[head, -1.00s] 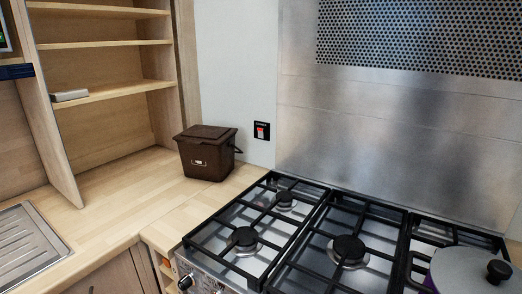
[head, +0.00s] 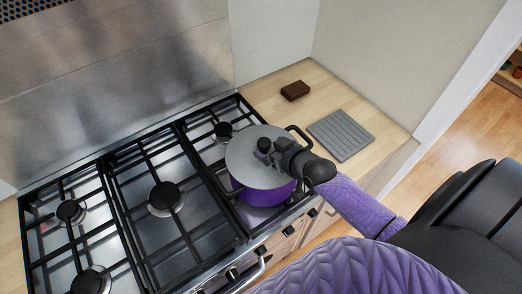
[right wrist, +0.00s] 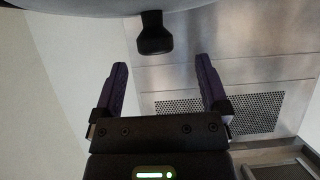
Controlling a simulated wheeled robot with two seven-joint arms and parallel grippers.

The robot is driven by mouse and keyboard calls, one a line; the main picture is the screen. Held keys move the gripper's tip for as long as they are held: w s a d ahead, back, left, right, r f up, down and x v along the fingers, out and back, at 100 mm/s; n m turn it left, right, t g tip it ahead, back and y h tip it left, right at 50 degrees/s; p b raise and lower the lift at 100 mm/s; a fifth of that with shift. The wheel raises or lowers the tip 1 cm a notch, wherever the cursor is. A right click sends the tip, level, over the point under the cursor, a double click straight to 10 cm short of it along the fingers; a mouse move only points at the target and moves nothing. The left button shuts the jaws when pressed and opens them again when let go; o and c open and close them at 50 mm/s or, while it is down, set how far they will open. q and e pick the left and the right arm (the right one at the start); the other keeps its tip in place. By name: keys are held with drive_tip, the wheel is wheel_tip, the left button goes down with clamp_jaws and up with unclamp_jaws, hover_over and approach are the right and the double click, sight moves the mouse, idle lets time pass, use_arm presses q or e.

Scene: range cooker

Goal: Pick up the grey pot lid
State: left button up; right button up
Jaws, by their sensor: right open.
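The grey pot lid (head: 245,168) is a round disc on top of the purple pot (head: 266,194), on the right part of the cooker. Its black knob (head: 263,144) stands up from the middle. My right gripper (head: 277,150) is at the lid, just right of the knob, and covers part of the lid. In the right wrist view my right gripper (right wrist: 161,62) has its two fingers apart with nothing between them. The knob (right wrist: 153,34) lies just beyond the fingertips, in line with the gap, and the lid's edge (right wrist: 90,6) shows above. My left gripper is not in view.
Black pan supports (head: 180,205) and several burners fill the hob left of the pot. A pot handle (head: 301,133) sticks out behind my gripper. On the right worktop are a grey ribbed board (head: 341,135) and a small brown block (head: 295,91). A steel wall (head: 110,85) stands behind.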

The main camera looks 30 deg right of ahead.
sight(267, 145)
drive_tip(key=x, duration=0.2)
drive_tip(key=b+x, duration=0.1)
drive_tip(key=shift+w+d+f, duration=0.25)
drive_tip(key=shift+f, duration=0.15)
clamp_jaws()
